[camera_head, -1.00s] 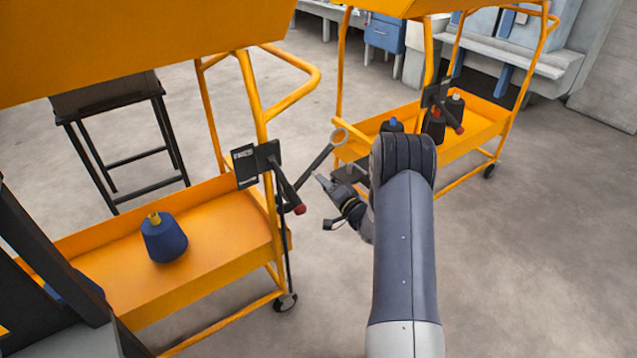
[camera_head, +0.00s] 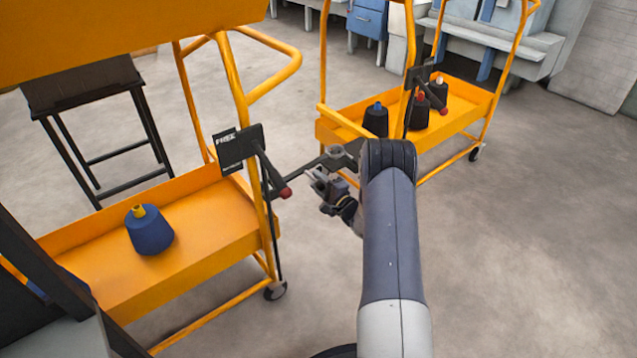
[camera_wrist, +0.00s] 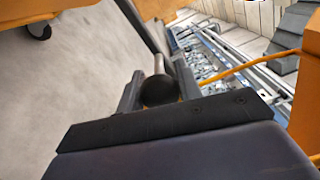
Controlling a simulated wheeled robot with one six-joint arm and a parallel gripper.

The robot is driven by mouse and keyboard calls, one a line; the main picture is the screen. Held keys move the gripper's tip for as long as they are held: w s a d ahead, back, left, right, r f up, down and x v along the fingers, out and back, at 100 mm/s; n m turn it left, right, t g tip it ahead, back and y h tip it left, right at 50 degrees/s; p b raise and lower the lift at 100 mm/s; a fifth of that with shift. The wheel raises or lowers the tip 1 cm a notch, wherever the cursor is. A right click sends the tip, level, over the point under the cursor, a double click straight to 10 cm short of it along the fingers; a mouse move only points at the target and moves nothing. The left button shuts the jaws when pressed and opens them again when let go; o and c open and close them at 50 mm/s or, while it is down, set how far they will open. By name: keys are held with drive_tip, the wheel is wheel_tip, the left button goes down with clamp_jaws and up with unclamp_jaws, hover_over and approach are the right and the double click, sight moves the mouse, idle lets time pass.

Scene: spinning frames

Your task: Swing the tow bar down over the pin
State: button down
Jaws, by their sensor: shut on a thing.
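The tow bar (camera_head: 312,163) is a dark bar with a ring at its free end, reaching from the left orange cart (camera_head: 190,235) towards the right cart (camera_head: 330,128). It slopes gently up to the right. My gripper (camera_head: 314,180) is just in front of the bar, near its ring end. In the wrist view the fingers stand either side of a dark round knob (camera_wrist: 160,91) with a grey rod above it, and are shut on it. The pin cannot be made out; the ring and my arm cover that part of the right cart.
A dark lever with a red tip (camera_head: 286,192) hangs beside a FREE sign (camera_head: 228,150) on the left cart, close to my gripper. A blue cone (camera_head: 149,230) stands in the left cart, several dark cones in the right. A dark stand (camera_head: 90,110) is at left; floor at right is clear.

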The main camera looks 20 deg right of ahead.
drive_tip(key=shift+s+f+m, duration=0.25)
drive_tip(key=shift+f+m, duration=0.05)
drive_tip(key=shift+f, duration=0.6)
drive_tip(key=shift+a+f, duration=0.1)
drive_tip(key=c, duration=1)
unclamp_jaws()
drive_tip(key=shift+f, duration=0.1)
drive_tip(key=shift+w, duration=0.1)
drive_tip(key=shift+s+d, duration=0.2)
drive_tip(key=shift+s, duration=0.05)
drive_tip(key=p+v, duration=0.3)
drive_tip(key=v, duration=0.7)
drive_tip(key=shift+r, duration=0.4)
drive_tip(key=shift+s, duration=0.1)
